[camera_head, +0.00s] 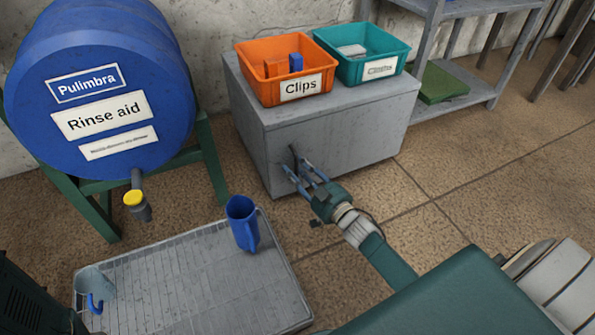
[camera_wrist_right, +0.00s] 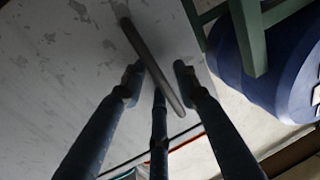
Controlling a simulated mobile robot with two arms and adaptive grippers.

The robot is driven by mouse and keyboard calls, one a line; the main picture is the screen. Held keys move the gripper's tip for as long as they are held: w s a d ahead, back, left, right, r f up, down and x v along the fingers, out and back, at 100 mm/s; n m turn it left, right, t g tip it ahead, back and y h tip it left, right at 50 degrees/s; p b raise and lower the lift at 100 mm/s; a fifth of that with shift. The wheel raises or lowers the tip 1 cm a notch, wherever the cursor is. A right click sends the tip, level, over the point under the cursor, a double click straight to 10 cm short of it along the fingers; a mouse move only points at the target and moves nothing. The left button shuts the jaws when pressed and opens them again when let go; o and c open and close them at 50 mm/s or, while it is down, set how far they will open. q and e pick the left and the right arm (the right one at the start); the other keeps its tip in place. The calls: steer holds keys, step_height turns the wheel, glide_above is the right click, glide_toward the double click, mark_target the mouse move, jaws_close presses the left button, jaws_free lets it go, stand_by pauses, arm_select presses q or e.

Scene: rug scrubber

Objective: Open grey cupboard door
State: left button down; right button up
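The grey cupboard (camera_head: 350,138) is a low box against the wall, with its front door face towards me and looking shut. A dark bar handle (camera_head: 293,155) stands near the left side of that face, partly hidden by my fingers. My right gripper (camera_head: 301,175) is at the handle. In the right wrist view the handle (camera_wrist_right: 150,62) runs slantwise between the spread fingers of my right gripper (camera_wrist_right: 160,85). The fingers are open, with gaps visible beside the bar; whether any finger touches it I cannot tell. My left gripper is not in view.
An orange crate (camera_head: 250,82) labelled Clips and a teal crate (camera_head: 350,75) stand on the cupboard. A blue drum (camera_head: 160,60) on a green stand is left. A grey tray (camera_head: 190,295) holds a blue jug (camera_head: 242,222).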

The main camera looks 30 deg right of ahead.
jaws_close()
